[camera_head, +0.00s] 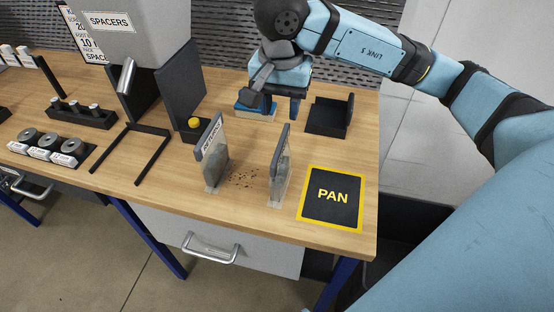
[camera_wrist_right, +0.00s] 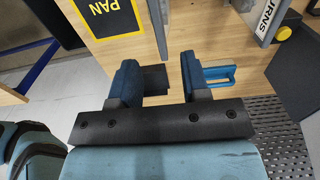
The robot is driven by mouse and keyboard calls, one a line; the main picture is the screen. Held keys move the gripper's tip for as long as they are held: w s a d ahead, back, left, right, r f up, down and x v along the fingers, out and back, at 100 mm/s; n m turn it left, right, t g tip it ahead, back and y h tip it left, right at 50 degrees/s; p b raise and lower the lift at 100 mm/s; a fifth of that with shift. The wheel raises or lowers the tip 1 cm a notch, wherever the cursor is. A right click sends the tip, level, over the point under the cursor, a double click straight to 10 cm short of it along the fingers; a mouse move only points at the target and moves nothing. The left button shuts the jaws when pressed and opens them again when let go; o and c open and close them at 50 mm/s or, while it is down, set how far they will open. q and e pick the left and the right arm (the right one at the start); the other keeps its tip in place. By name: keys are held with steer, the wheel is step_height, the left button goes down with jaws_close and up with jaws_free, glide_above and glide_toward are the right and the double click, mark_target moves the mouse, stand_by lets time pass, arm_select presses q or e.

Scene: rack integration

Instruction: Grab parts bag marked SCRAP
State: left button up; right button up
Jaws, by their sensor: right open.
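Two clear parts bags with grey header strips stand upright on the bench. The left bag (camera_head: 215,160) has a label too small to read surely in the head view; in the wrist view a header (camera_wrist_right: 285,22) ending in "URNS" appears to be this one. The right bag (camera_head: 281,170), beside the PAN mat, is seen nearly edge-on and its label is not readable; its edge shows in the wrist view (camera_wrist_right: 157,25). No SCRAP lettering is legible. My right gripper (camera_wrist_right: 160,80) is open and empty, behind the bags above the bench's back part. My left gripper is out of view.
A yellow-bordered black PAN mat (camera_head: 333,197) lies at the bench's right front. A blue-handled item (camera_head: 256,110) and a black holder (camera_head: 328,117) sit near my right gripper. Dark specks (camera_head: 243,178) lie between the bags. A black panel (camera_head: 181,95) stands left, by a yellow knob (camera_head: 194,123).

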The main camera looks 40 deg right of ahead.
mark_target(280, 143)
step_height(280, 143, down, 4)
steer(key=shift+f, duration=0.2)
steer(key=f, duration=0.2)
steer(key=f+p, duration=0.1)
steer(key=f, duration=0.1)
steer(key=shift+s+a, duration=0.1)
steer(key=shift+s, duration=0.25)
steer(key=shift+f, duration=0.6)
jaws_close()
